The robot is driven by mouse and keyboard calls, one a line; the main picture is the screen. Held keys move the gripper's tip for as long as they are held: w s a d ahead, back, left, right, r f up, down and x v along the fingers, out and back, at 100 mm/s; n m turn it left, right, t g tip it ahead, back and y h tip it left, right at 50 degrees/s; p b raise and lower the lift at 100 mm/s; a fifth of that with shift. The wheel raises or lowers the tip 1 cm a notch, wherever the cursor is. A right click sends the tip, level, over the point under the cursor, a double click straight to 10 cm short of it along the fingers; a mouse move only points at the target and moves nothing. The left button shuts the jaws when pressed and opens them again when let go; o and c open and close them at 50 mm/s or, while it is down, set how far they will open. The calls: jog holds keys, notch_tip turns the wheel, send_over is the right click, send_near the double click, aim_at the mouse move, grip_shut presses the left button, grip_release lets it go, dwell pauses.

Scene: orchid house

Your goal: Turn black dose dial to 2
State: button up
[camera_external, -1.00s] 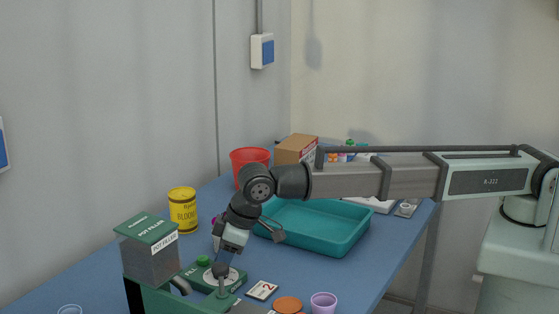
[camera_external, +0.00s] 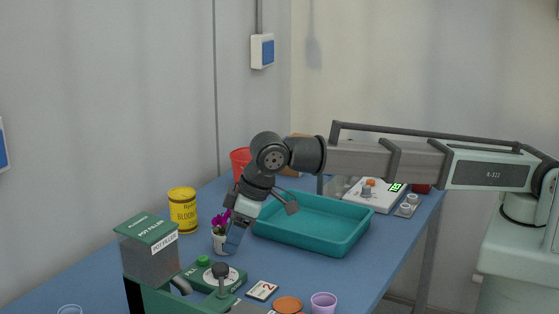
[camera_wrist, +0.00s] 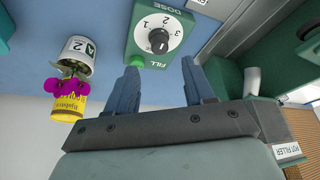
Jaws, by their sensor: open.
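The black dose dial (camera_wrist: 158,40) sits on a pale disc with the numbers 1, 2 and 3 around it, in the wrist view. I cannot tell for sure which number its pointer marks. The disc is on a green dose panel (camera_wrist: 178,50) with a green FILL button (camera_wrist: 137,61); the panel (camera_external: 194,274) also shows in the external view. My gripper (camera_wrist: 160,68) is open and empty, its fingers apart, with the dial beyond their tips. In the external view my gripper (camera_external: 233,246) hangs above the panel, apart from it.
A white pot with purple flowers (camera_external: 219,236) stands close behind my gripper, near a yellow tin (camera_external: 183,210). The pot filler's hopper (camera_external: 150,250) rises left of the panel. A teal tray (camera_external: 335,240) lies to the right.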

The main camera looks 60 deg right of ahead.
jog(key=v, duration=0.6)
jog(key=shift+r, duration=0.3)
jog(key=shift+s, duration=0.15)
